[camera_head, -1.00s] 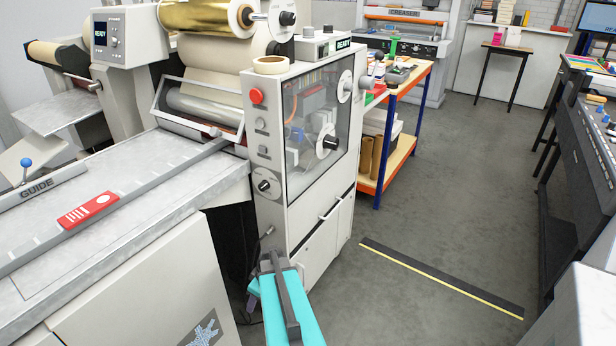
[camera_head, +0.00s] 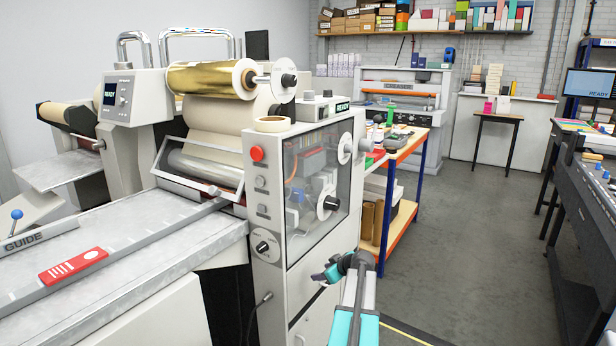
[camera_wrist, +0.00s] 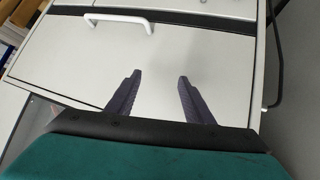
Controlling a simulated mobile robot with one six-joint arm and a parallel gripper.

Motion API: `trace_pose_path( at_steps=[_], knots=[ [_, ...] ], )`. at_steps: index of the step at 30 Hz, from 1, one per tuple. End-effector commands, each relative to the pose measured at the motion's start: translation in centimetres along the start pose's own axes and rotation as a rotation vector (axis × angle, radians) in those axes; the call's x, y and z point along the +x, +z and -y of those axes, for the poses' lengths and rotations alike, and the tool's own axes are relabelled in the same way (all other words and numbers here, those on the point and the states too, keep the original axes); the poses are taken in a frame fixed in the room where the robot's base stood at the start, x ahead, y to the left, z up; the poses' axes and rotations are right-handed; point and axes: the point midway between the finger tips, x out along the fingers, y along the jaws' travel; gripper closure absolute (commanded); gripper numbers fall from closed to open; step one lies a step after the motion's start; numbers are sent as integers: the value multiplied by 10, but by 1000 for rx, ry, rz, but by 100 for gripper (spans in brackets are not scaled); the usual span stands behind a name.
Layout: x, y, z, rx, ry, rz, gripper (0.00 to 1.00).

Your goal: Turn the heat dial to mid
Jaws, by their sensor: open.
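The heat dial, a round dial with a black knob (camera_head: 264,246), sits low on the narrow front face of the grey laminating machine (camera_head: 262,200), below two smaller grey controls and a red button. Its scale marks are too small to read. My gripper (camera_head: 327,276) is in the air to the right of the dial, beside the machine's side, and apart from the dial. In the wrist view my gripper (camera_wrist: 155,100) has its two dark fingers spread with nothing between them. A pale cabinet door (camera_wrist: 200,65) is behind them. The dial is not in the wrist view.
A red button (camera_head: 257,153) is above the dial. A cable hangs below it. A white handle (camera_wrist: 118,20) is on the cabinet door. A workbench with blue legs (camera_head: 386,235) stands behind my arm. Open floor (camera_head: 450,240) lies to the right.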

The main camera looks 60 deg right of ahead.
Motion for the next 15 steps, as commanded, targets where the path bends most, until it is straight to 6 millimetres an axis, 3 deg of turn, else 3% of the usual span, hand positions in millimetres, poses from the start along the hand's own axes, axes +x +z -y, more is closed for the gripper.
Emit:
trace_pose_path(
  at_steps=[1,3,8,15],
  knots=[
    [-10,-16,-29,41,29,-44,53],
    [-27,-37,-60,101,63,-107,53],
    [-78,-85,-133,231,130,-258,53],
    [-173,-149,-227,392,202,-483,53]
  ],
)
